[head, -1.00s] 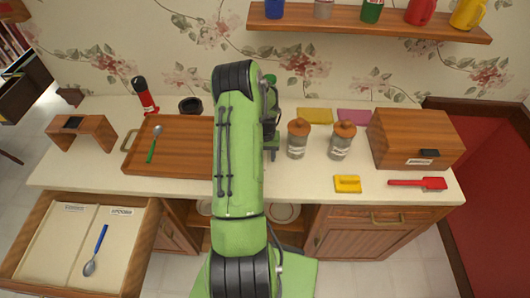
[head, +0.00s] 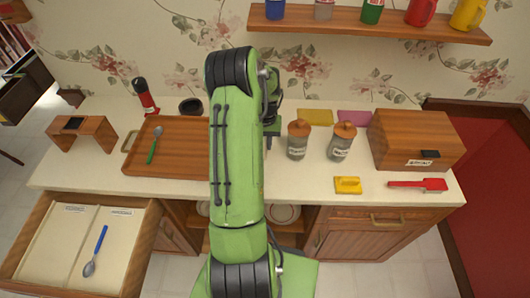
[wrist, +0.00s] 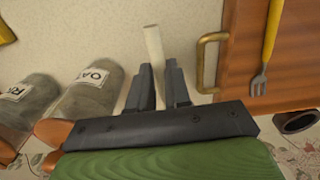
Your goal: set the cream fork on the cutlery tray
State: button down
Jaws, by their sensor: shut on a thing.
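In the wrist view my gripper (wrist: 158,78) is shut on the cream fork (wrist: 152,42), whose pale handle sticks up between the fingers. Its other end is hidden by the gripper. The fork is over the counter, beside the brass handle of the wooden cutlery tray (wrist: 233,75). In the head view the tray (head: 180,172) lies left of my arm, which covers its right end and most of the gripper. A green-handled spoon (head: 155,145) lies on the tray's left part. A yellow-handled fork (wrist: 268,45) lies on it in the wrist view.
A yellow block-like item (head: 347,185) and a red brush (head: 418,184) lie at the counter front. An open drawer (head: 60,245) holds a blue-handled spoon (head: 96,250). A shelf (head: 365,25) hangs above.

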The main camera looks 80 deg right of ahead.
notch_tip(320, 180, up, 3)
jog(key=shift+f, duration=0.1)
jog(key=shift+w, duration=0.15)
